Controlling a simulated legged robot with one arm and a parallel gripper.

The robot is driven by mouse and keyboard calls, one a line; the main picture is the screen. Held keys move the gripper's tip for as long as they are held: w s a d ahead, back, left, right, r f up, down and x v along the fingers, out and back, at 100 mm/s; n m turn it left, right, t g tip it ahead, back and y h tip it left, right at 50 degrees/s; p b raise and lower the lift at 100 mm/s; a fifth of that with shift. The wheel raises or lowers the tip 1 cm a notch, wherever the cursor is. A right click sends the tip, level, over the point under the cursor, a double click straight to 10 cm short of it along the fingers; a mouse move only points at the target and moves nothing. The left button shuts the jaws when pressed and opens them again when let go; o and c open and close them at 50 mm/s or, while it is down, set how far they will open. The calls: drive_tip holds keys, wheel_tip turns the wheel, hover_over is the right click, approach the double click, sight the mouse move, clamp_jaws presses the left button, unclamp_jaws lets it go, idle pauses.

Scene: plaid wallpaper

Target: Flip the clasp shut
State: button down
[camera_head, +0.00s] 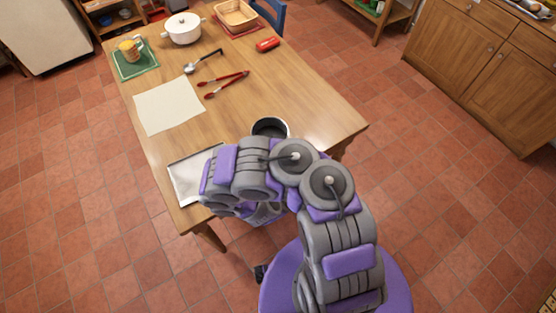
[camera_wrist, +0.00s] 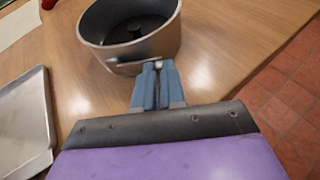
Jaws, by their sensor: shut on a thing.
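A round metal pan ring (camera_wrist: 170,38) with a dark inside stands on the wooden table near its front edge. It also shows in the head view (camera_head: 283,125), partly behind my arm. The clasp (camera_wrist: 128,66) is a small metal lever on the pan's near outer side. My gripper (camera_wrist: 157,66) is shut on the clasp's right end, its blue-grey fingertips close together against the pan wall. The fingertips hide part of the clasp, so its exact angle is hard to tell. In the head view my arm hides the gripper.
A metal baking tray (camera_wrist: 24,118) lies left of the pan. Parchment (camera_head: 168,106), red-handled tongs (camera_head: 226,84), a ladle (camera_head: 203,61), a white pot (camera_head: 184,28), a red object (camera_head: 267,44) and a mug on a green mat (camera_head: 134,68) lie farther back. Table right of the pan is clear.

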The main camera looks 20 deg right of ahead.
drive_tip(key=shift+w+d+n+y, duration=0.2)
drive_tip(key=shift+n+y, duration=0.3)
drive_tip(key=shift+y, duration=0.1)
drive_tip(key=c, duration=1.2)
unclamp_jaws()
